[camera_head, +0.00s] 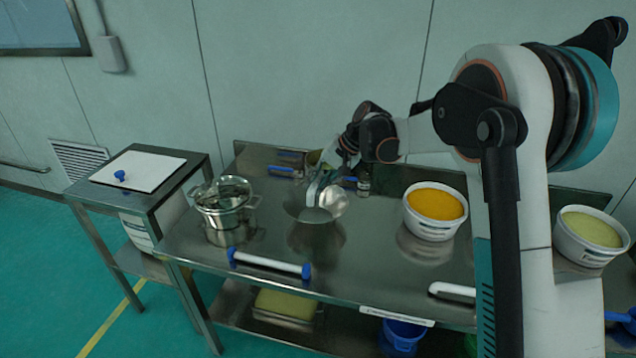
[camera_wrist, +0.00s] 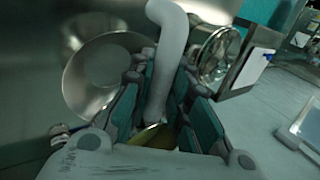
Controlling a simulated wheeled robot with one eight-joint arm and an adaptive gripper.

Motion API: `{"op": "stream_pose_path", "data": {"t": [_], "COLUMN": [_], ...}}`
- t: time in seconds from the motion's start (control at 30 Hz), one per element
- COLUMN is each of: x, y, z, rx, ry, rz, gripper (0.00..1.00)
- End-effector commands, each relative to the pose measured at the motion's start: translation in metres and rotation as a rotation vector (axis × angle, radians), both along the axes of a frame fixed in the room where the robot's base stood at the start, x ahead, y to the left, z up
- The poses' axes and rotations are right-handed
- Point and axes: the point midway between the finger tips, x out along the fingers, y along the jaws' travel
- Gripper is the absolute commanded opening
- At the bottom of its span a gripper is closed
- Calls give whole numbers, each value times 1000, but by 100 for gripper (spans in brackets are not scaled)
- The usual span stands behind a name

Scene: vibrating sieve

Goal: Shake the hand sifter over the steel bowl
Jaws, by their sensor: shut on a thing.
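My gripper (camera_head: 322,172) is over the back middle of the steel table in the head view. In the wrist view my gripper (camera_wrist: 158,108) is shut on a pale curved handle (camera_wrist: 168,45), which I take to be the hand sifter's. In the head view the sifter's pale handle (camera_head: 313,190) slants down from the fingers toward the steel bowl (camera_head: 296,212). A round shiny part (camera_head: 335,201) shows at its lower right; I cannot tell whether it is sifter or bowl. The bowl also shows left of the fingers in the wrist view (camera_wrist: 90,75). Its contents are unclear.
A white roller with blue ends (camera_head: 268,264) lies at the front. A side table (camera_head: 180,175) adjoins the left.

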Motion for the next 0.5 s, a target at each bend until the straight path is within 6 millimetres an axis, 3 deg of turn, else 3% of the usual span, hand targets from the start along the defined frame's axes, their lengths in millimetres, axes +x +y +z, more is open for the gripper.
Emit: {"op": "stream_pose_path", "data": {"t": [0.5], "x": [7], "y": [8], "z": [0], "rx": [0], "ry": [0], "rz": [0], "gripper": [0]}}
